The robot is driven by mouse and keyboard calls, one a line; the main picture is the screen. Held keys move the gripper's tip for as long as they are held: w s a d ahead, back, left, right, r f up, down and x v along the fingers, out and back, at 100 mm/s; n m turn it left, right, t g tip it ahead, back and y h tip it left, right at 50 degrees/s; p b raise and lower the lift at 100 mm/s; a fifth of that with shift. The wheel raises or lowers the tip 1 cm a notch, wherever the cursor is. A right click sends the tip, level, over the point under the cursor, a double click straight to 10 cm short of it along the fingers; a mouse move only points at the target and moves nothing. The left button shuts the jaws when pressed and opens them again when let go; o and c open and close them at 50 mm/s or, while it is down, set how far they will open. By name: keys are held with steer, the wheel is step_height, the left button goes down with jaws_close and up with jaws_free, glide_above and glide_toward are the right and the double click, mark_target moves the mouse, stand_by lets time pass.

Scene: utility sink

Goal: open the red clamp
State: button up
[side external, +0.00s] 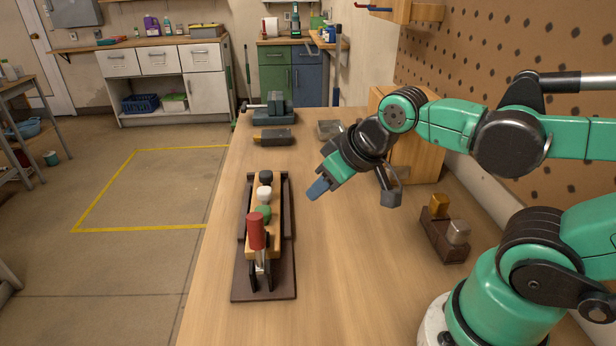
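The red clamp (256,232) stands at the near end of a dark brown base board (284,286) on the workbench. Its red handle points upright above a metal linkage. A wooden block (268,196) lies along the board behind it, with green, white and black knobs in a row going away. My gripper (317,188) hangs in the air to the right of and beyond the red handle, clear of it. Its blue fingertips point down and left. From this side they overlap, so their opening is hidden. No object shows between them.
A small dark rack (443,245) with an orange and a silver piece stands at right. A wooden box (415,150) stands behind my arm. A vise (274,110) and a yellow-and-dark tool (272,137) lie at the back. The bench between board and rack is clear.

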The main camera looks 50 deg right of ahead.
mark_target(259, 231)
steer(key=shift+w+r, duration=0.15)
jaws_close()
steer(key=w+d+r+n+g+y, duration=0.3)
steer(key=w+n+g+y, duration=0.3)
steer(key=w+n+y, duration=0.1)
steer(key=shift+d+r+n+y, duration=0.25)
steer(key=shift+d+n+y, duration=0.15)
steer(key=shift+n, duration=0.2)
steer(key=shift+w+a+f, duration=0.1)
steer(key=a+f, duration=0.4)
steer(key=a, duration=0.1)
steer(key=s+a+f, duration=0.1)
steer(key=a+f, duration=0.2)
steer(key=shift+a, duration=0.25)
steer(key=shift+s+a+r, duration=0.1)
steer(key=shift+s+a, duration=0.2)
steer(key=shift+a, duration=0.2)
